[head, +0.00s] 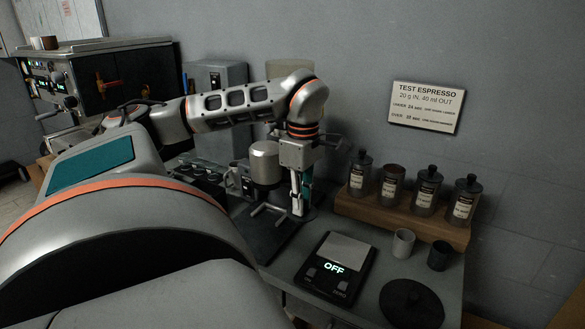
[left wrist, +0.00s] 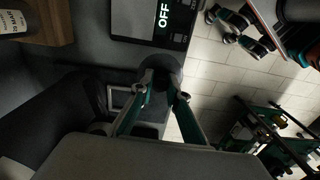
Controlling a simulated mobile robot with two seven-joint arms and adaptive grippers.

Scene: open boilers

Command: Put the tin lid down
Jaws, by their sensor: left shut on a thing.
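Several dark labelled tins stand in a row on a wooden stand at the right. The second tin from the left (head: 391,183) shows an open brown top, while the others have knobbed lids. My left gripper (head: 300,207) is low over the counter, left of the scale and apart from the tins, pointing down. In the left wrist view its fingers are shut on a dark round tin lid (left wrist: 160,65). Whether the lid touches the counter cannot be told.
A scale reading OFF (head: 335,267) lies right of the gripper. Two small cups (head: 403,243) and a dark round piece (head: 412,304) are near the counter's right end. A grey cylindrical canister (head: 265,163) stands close left of the gripper. The wooden stand (head: 402,216) lies behind the scale.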

